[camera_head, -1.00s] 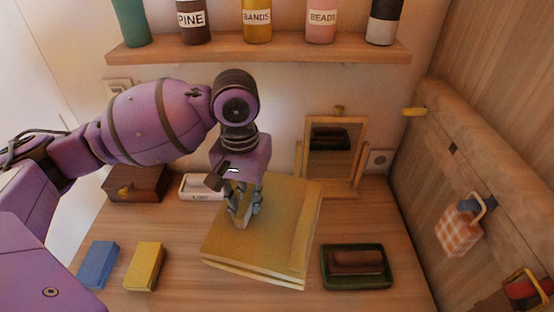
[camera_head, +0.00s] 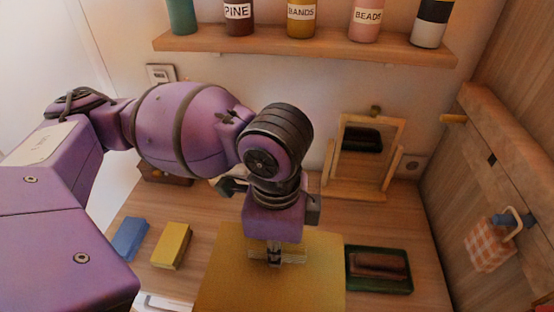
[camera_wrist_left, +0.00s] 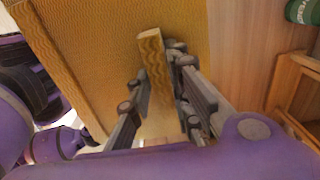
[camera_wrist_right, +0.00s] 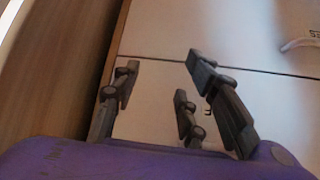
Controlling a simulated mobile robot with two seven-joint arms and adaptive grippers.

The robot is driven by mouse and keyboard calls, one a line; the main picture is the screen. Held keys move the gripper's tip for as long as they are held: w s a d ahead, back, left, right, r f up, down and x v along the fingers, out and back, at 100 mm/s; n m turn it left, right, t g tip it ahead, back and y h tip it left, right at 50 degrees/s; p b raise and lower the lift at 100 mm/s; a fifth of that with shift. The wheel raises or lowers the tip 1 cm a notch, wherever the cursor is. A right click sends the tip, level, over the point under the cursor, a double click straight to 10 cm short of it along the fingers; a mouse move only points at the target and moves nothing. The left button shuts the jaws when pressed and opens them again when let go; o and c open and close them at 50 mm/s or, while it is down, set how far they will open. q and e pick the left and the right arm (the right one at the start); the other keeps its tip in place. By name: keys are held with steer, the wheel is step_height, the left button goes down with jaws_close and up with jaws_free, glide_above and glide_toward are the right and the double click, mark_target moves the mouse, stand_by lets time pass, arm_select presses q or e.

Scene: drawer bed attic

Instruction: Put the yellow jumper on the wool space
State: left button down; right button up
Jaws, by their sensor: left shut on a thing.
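The yellow jumper (camera_head: 235,285) is a large, flat, folded block with a knit texture, at the bottom middle of the head view. A raised yellow ridge (camera_wrist_left: 155,60) stands on its top. My left gripper (camera_head: 274,256) points down and is shut on this ridge. The left wrist view shows the ridge between the fingers and the jumper (camera_wrist_left: 85,50) beside them. My right gripper (camera_wrist_right: 160,85) has its fingers apart with nothing between them. A white label (camera_head: 163,302) shows partly at the bottom edge, its text unreadable. I cannot make out which place is the wool space.
Blue (camera_head: 129,238) and yellow (camera_head: 171,245) blocks lie to the left on the wooden top. A dark green tray (camera_head: 378,270) with a brown item is right of the jumper. A small mirror (camera_head: 365,155) stands behind. A bottle shelf (camera_head: 310,45) is above.

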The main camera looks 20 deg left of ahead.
arm_select(q)
steer(key=w+f+b, duration=0.1)
steer(key=w+a+f, duration=0.1)
steer(key=w+f+b, duration=0.1)
steer(key=shift+w+a+f+b, duration=0.15)
steer(key=shift+w+a+b, duration=0.1)
steer(key=shift+b, duration=0.1)
steer(key=w+a+f, duration=0.1)
steer(key=w+f, duration=0.2)
steer(key=w+a+f+b, duration=0.1)
steer(key=w+f, duration=0.1)
steer(key=f, duration=0.1)
steer(key=w+a+f, duration=0.1)
steer(key=w+f, duration=0.2)
steer(key=shift+w+a+f, duration=0.2)
steer(key=shift+w+f, duration=0.15)
steer(key=shift+f, duration=0.05)
steer(key=shift+r, duration=0.1)
arm_select(e)
steer(key=shift+g, duration=0.3)
steer(key=f, duration=0.1)
steer(key=s+d+f, duration=0.1)
steer(key=f, duration=0.1)
steer(key=s+d+f, duration=0.1)
steer(key=shift+s+f, duration=0.1)
steer(key=shift+f, duration=0.2)
